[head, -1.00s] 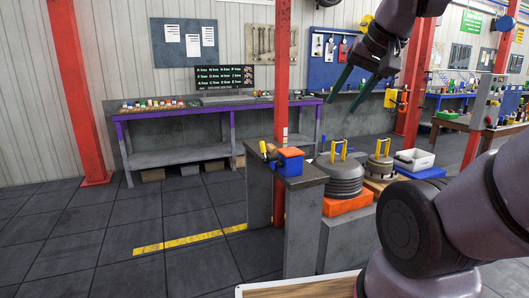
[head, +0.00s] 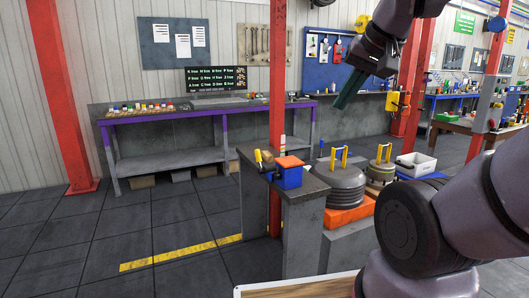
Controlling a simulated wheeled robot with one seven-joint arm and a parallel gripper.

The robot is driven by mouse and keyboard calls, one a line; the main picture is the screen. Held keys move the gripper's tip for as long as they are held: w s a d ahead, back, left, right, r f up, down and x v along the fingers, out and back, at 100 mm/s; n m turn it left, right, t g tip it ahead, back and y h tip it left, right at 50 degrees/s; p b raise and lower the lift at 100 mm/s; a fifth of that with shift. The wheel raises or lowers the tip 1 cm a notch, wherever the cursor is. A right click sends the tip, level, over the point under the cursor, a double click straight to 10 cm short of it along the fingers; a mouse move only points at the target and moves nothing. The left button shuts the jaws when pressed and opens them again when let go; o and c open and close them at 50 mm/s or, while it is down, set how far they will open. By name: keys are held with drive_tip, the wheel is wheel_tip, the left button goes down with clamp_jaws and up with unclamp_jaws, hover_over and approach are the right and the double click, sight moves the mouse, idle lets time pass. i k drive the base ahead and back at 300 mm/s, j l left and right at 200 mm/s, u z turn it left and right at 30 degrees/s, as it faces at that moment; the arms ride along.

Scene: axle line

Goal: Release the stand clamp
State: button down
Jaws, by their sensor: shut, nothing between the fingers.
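My gripper (head: 342,100) hangs at the upper right of the head view, with its dark green fingers pointing down and left. The fingers are together and hold nothing. It appears in front of the blue tool board and is apart from the things on the stands. A grey stand (head: 303,225) stands in the middle, with a blue box with an orange-red top (head: 288,172) on it. I cannot tell which part is the stand clamp. A grey ribbed round part (head: 340,187) with a yellow handle (head: 339,157) sits on an orange block (head: 347,213) to the right.
A second round part with a yellow handle (head: 381,170) and a white bin (head: 415,163) stand further right. A red post (head: 277,90) rises behind the grey stand. A purple-edged workbench (head: 205,118) lines the back wall. The left floor is open, with a yellow line (head: 180,252).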

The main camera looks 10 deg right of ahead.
sight(257, 152)
drive_tip(key=i+z, duration=0.1)
drive_tip(key=i, duration=0.75)
drive_tip(key=i+j+z, duration=0.1)
drive_tip(key=i, duration=0.75)
